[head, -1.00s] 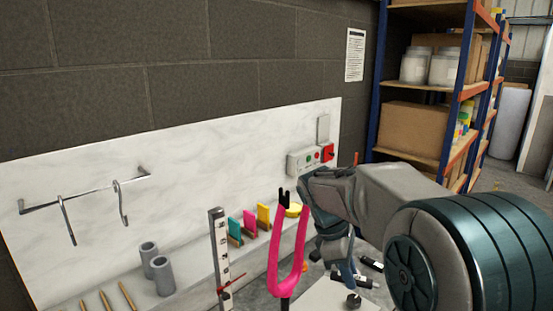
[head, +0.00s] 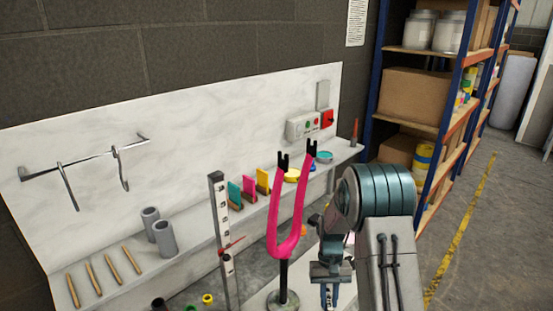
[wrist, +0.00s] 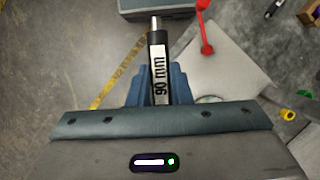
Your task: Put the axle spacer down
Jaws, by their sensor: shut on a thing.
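The axle spacer (wrist: 157,60) is a dark rod with a silvery end and a white label reading "90 mm". It stands out between the blue fingers of my gripper (wrist: 158,88) in the wrist view, and the gripper is shut on it. In the head view my gripper (head: 329,290) points down at the bottom, just right of the pink fork (head: 271,235) on its dark stand. The spacer cannot be made out clearly there. In the wrist view the spacer appears above the floor, beside a pale board (wrist: 225,75); its exact height cannot be told.
A pale shelf (head: 200,255) along the wall carries grey tubes (head: 164,238), wooden pegs and coloured pieces. A ruler-like upright (head: 220,235) stands left of the fork. Small coloured rings (head: 208,298) lie low. Racking (head: 450,150) stands at the right, with open floor beside it.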

